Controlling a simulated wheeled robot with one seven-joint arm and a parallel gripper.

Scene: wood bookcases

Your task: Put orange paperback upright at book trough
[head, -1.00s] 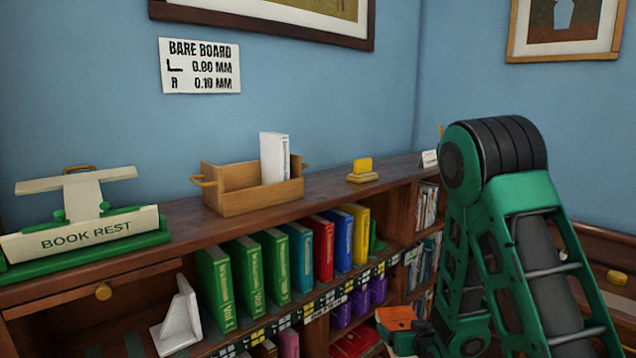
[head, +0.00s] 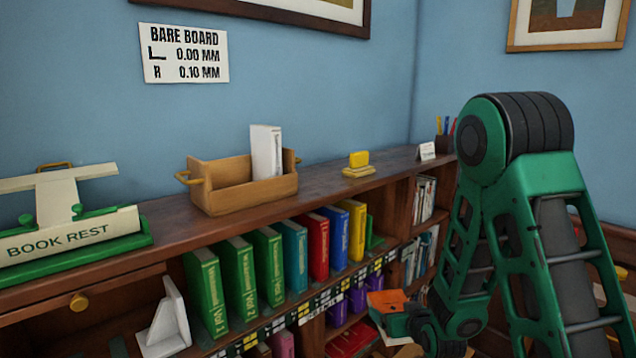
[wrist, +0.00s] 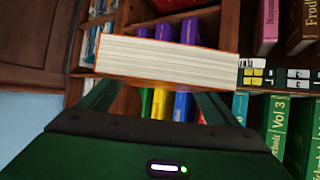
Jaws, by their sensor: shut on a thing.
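The orange paperback (head: 385,298) is in my gripper (head: 402,318), low at the right in front of the bookcase. In the wrist view the paperback (wrist: 168,62) lies across the fingers with its pale page edges facing the camera. My gripper (wrist: 155,95) is shut on it; the fingertips are partly hidden behind the book. The book trough (head: 240,192) is a wooden box with side handles on the bookcase top. A white book (head: 266,152) stands upright in its right part. The left part looks empty, though its floor is partly hidden.
The book rest (head: 70,235) stands left of the trough, and a yellow object on a small stand (head: 358,165) stands to its right. Green, teal, red, blue and yellow books (head: 318,245) fill the shelf below. A white bookend (head: 165,325) stands at that shelf's left.

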